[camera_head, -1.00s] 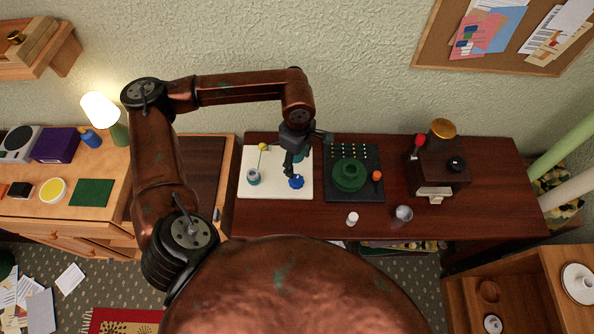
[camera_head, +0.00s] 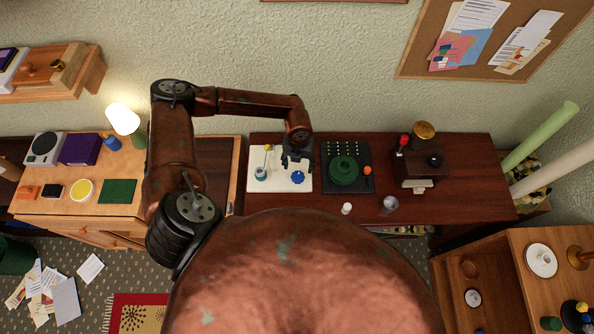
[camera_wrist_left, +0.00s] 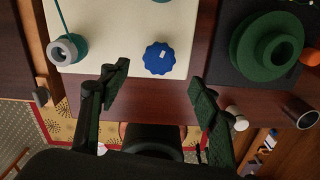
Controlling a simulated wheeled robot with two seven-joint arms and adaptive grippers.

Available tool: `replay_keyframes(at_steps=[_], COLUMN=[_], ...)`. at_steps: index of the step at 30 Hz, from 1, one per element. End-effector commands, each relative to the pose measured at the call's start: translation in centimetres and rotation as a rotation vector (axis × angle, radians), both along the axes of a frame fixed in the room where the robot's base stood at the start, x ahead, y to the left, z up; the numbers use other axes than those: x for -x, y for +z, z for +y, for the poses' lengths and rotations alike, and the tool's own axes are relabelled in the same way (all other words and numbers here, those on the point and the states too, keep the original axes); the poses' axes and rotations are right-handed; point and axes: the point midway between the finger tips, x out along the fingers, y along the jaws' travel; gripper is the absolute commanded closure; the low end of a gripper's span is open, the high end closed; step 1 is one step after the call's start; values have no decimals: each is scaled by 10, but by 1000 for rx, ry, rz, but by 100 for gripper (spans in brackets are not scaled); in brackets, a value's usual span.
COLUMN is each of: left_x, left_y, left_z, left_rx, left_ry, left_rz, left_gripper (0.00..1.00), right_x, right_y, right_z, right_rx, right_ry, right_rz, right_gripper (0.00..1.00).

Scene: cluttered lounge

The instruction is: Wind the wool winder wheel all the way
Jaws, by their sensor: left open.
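A white board (camera_head: 270,182) on the dark wooden desk carries a scalloped blue wheel (camera_head: 298,177), a grey spool with teal thread (camera_head: 260,174) and a post with a yellow top (camera_head: 268,148). In the left wrist view the blue wheel (camera_wrist_left: 159,59) has a small white mark and the spool (camera_wrist_left: 67,49) stands left of it. My left gripper (camera_head: 297,163) is open and empty, above the board's right part. In the wrist view its fingers (camera_wrist_left: 158,84) are spread on either side of the wheel's line, apart from it. My right gripper is not in view.
Right of the white board is a black board (camera_head: 361,187) with a green stepped wheel (camera_head: 344,170) and an orange knob (camera_head: 367,170). A small white cup (camera_head: 347,208) and a metal cup (camera_head: 390,204) stand near the desk's front edge. A brown box machine (camera_head: 420,164) stands further right.

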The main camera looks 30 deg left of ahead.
Motion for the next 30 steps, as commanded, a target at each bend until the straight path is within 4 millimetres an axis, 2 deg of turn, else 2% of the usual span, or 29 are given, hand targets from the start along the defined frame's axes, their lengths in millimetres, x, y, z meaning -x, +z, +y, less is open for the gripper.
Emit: replay_keyframes(at_steps=[5,12,18,23,30], left_x=[1,2,1,1,1], left_y=[-12,-49,-73,-80,-81], left_z=[0,0,0,1,1], left_rx=[-1,-2,-1,-1,-2], left_ry=[45,43,43,41,41], left_rz=[3,4,3,2,1], left_gripper=[43,43,43,43,44], right_x=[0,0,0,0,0], right_y=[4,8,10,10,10], right_z=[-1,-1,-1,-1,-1], right_rx=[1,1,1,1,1], right_ry=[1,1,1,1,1], right_rz=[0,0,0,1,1], right_gripper=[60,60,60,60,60])
